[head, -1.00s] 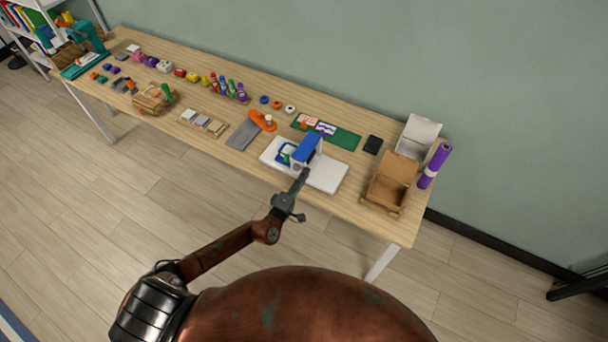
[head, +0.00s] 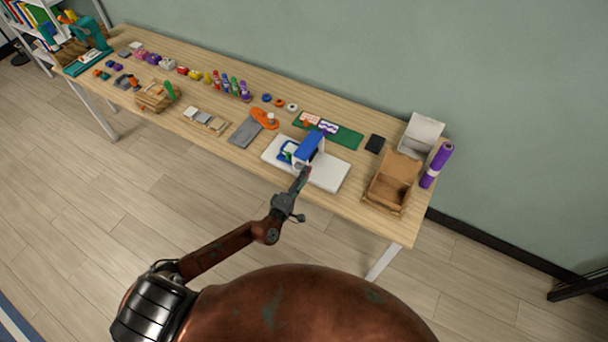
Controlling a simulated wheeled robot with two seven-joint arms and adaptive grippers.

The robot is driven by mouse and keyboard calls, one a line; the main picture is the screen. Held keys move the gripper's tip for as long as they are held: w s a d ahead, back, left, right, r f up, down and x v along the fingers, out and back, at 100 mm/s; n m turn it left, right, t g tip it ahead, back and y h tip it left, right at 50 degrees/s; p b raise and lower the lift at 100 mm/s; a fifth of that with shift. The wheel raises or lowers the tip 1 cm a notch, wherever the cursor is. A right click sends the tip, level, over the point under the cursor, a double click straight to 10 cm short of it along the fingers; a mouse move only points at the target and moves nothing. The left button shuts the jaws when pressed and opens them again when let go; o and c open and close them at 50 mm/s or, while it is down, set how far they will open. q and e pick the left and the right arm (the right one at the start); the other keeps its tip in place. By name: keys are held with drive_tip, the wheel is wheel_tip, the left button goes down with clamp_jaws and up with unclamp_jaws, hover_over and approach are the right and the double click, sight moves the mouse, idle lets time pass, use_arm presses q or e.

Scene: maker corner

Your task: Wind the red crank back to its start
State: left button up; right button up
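A machine with a blue top (head: 309,146) and a white body stands on a white base board (head: 328,176) at the front edge of the table. My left gripper (head: 305,174) reaches in from the front, and its fingertips are at the machine's near side. A small reddish patch shows at the fingertips; it may be the red crank, but the gripper mostly hides it. I cannot tell whether the fingers are closed on it. My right gripper is not in view.
An open cardboard box (head: 388,192) and a purple roll (head: 436,164) stand to the right. A green mat (head: 345,137) lies behind the machine. A grey mat (head: 244,133) and an orange tool (head: 262,117) lie to the left, with several small items beyond.

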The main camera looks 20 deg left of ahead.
use_arm(q)
drive_tip(key=s+a, duration=0.1)
drive_tip(key=s, duration=1)
drive_tip(key=shift+a, duration=0.35)
drive_tip(key=shift+r, duration=0.1)
drive_tip(key=shift+c, duration=0.6)
drive_tip(key=a+r+m+h, duration=0.1)
drive_tip(key=a+r+m, duration=0.1)
drive_tip(key=w+a+r+m+g+p, duration=0.1)
drive_tip(key=a+r+m, duration=0.1)
drive_tip(key=m, duration=0.1)
drive_tip(key=w+a+r+m+g+h+p, duration=0.1)
drive_tip(key=a+r+m, duration=0.1)
drive_tip(key=m, duration=0.1)
drive_tip(key=shift+a+h, duration=0.25)
drive_tip(key=shift+h, duration=0.05)
drive_tip(key=c, duration=0.8)
drive_tip(key=shift+w+a+r+m+p, duration=0.1)
drive_tip(key=shift+a+r+m+p, duration=0.15)
drive_tip(key=shift+m, duration=0.25)
clamp_jaws()
drive_tip(key=w+d+f+p, duration=0.1)
drive_tip(key=w+d+f, duration=0.3)
drive_tip(key=w+d, duration=0.2)
drive_tip(key=w, duration=0.2)
drive_tip(key=shift+w+f+p, duration=0.25)
drive_tip(key=shift+w+p, duration=0.15)
drive_tip(key=shift+f, duration=0.1)
